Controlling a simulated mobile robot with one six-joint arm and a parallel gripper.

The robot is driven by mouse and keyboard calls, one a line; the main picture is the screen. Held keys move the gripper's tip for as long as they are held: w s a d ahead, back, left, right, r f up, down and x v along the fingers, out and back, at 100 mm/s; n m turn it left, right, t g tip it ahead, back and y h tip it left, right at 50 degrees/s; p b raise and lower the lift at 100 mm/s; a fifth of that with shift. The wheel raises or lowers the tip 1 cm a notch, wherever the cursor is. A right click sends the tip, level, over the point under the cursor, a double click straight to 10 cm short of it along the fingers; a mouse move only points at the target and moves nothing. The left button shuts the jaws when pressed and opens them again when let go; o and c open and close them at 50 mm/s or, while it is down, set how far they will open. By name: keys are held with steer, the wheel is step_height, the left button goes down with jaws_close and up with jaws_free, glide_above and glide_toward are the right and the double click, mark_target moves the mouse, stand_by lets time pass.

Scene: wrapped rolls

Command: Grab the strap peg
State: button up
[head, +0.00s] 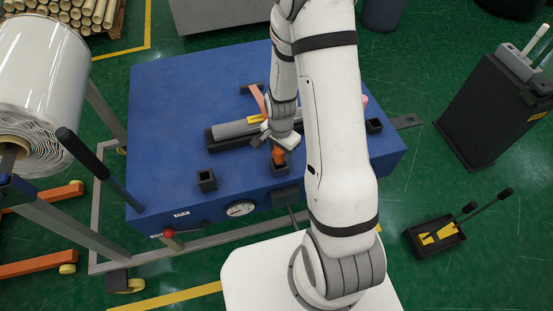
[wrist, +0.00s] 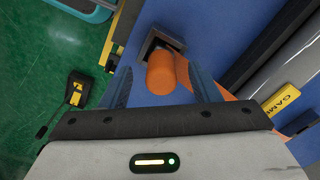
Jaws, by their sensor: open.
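The strap peg is an orange cylinder (wrist: 163,75) with its lower end at a dark square socket (wrist: 152,46) on the blue bench. In the head view the peg (head: 278,156) shows just below my gripper (head: 271,140). My gripper is open. In the wrist view its two fingers stand left and right of the peg, with my gripper's middle (wrist: 162,84) over it. I cannot tell whether either finger touches it. An orange strap (head: 258,98) runs over a grey roll (head: 233,129); part of it is hidden by my arm.
The blue bench top (head: 170,110) is clear at left. Empty dark sockets stand at front left (head: 207,181) and right (head: 374,126). A large white roll (head: 40,75) stands at left, a dark cabinet (head: 490,110) at right.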

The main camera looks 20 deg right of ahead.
steer(key=shift+w+a+f, duration=0.1)
steer(key=shift+f, duration=1.35)
steer(key=shift+c, duration=0.5)
steer(key=c, duration=1)
